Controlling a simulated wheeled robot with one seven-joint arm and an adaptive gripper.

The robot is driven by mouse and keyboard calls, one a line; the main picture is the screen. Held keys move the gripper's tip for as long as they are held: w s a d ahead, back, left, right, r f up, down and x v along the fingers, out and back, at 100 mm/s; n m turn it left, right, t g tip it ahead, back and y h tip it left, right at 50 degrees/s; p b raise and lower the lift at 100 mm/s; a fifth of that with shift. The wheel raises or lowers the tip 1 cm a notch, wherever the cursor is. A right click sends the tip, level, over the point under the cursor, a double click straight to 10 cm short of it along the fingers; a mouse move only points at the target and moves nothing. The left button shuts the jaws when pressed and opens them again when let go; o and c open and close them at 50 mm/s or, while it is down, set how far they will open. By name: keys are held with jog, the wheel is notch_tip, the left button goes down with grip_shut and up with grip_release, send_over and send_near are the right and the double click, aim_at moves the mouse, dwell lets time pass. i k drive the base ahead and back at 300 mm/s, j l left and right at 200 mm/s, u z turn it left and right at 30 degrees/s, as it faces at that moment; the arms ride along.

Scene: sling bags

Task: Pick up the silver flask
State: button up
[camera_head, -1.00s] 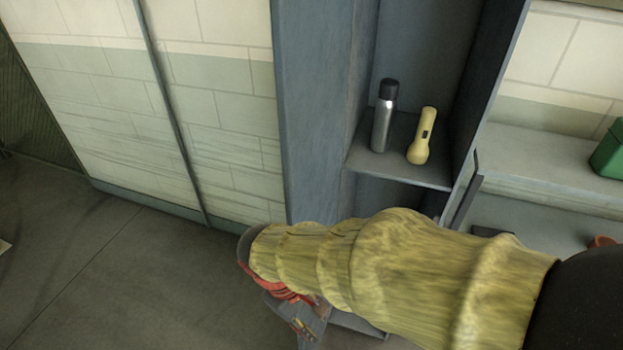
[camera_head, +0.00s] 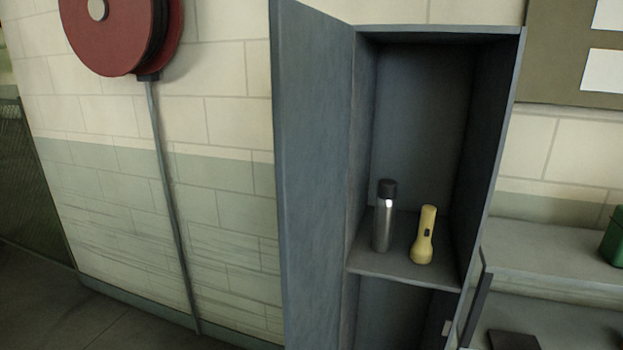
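The silver flask (camera_head: 383,224) has a black cap and stands upright on a shelf (camera_head: 405,268) inside an open grey locker (camera_head: 415,130). A yellow flashlight (camera_head: 424,237) stands on the same shelf just to its right, with a small gap between them. Nothing covers the flask. My gripper is not in view.
The locker's door (camera_head: 312,180) stands open on the left side. A shelf unit (camera_head: 550,262) with a green object (camera_head: 613,238) is to the right. A red hose reel (camera_head: 120,35) hangs on the tiled wall at upper left, with a pipe (camera_head: 170,200) below it.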

aim_at(384, 222)
jog(key=i+j+z, duration=0.1)
jog(key=j+z, duration=0.2)
jog(key=j, duration=0.6)
jog(key=j+z, duration=0.35)
jog(key=j, duration=0.5)
jog(key=k+l, duration=0.55)
jog(key=k, duration=0.1)
